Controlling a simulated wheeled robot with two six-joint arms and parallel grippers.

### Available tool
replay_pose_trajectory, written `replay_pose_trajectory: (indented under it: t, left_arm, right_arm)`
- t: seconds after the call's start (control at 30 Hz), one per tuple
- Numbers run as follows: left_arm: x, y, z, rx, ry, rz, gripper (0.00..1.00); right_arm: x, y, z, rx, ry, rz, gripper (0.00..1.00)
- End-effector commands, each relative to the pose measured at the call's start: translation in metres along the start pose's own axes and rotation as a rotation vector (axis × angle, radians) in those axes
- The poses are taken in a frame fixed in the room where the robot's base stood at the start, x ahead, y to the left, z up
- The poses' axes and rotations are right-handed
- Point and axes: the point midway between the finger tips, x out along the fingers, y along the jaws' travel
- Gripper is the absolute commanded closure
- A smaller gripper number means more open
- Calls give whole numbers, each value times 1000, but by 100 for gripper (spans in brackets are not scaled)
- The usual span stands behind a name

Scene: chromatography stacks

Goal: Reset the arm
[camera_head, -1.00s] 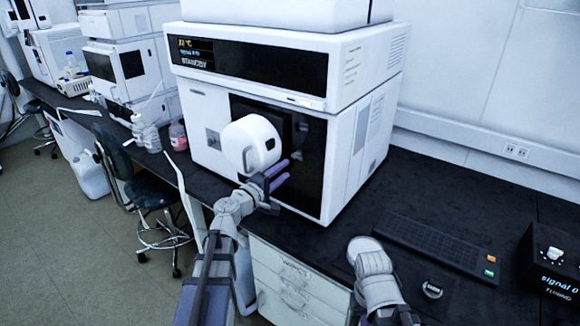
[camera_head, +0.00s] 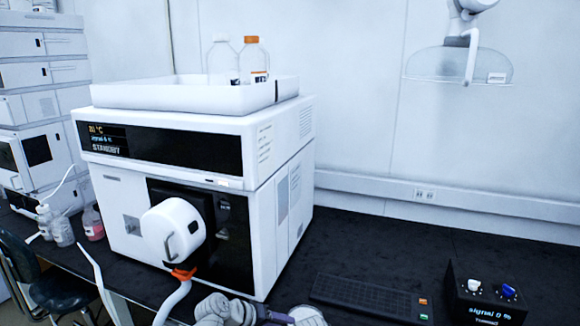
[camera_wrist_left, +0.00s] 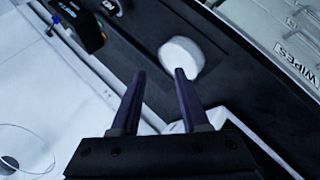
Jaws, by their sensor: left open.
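My left gripper (camera_wrist_left: 160,74) shows in the left wrist view, its two purple fingers apart with nothing between them. It points over the dark bench, and a rounded white shape lies beyond the fingertips. In the head view only grey-white links of my arms show at the bottom edge, and I cannot make out the left gripper's fingers there. My right gripper is not visible. The white instrument (camera_head: 285,190) stands on the bench with its display reading STANDBY. A white rounded unit (camera_head: 173,228) with a handle sits on its front.
A white tray (camera_head: 180,96) with two bottles sits on top of the instrument. A keyboard (camera_head: 365,295) and a black control box (camera_head: 485,303) lie to the right. A curved white tube with an orange collar (camera_head: 183,273) is below the rounded unit. The bench behind the keyboard is clear.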

Motion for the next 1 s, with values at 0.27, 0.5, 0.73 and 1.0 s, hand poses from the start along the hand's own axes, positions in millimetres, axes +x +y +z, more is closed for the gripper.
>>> replay_pose_trajectory:
  t: [0.27, 0.5, 0.73, 1.0]
  left_arm:
    - [-14, -31, 120, 350, -430, -500, 55]
    - [-44, -49, 142, 461, -555, -746, 55]
    - [-49, -52, 143, 471, -568, -780, 55]
    - [-49, -52, 143, 471, -566, -777, 55]
  right_arm:
    - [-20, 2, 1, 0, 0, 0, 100]
    - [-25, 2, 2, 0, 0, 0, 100]
    - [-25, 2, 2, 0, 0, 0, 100]
    - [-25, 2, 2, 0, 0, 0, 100]
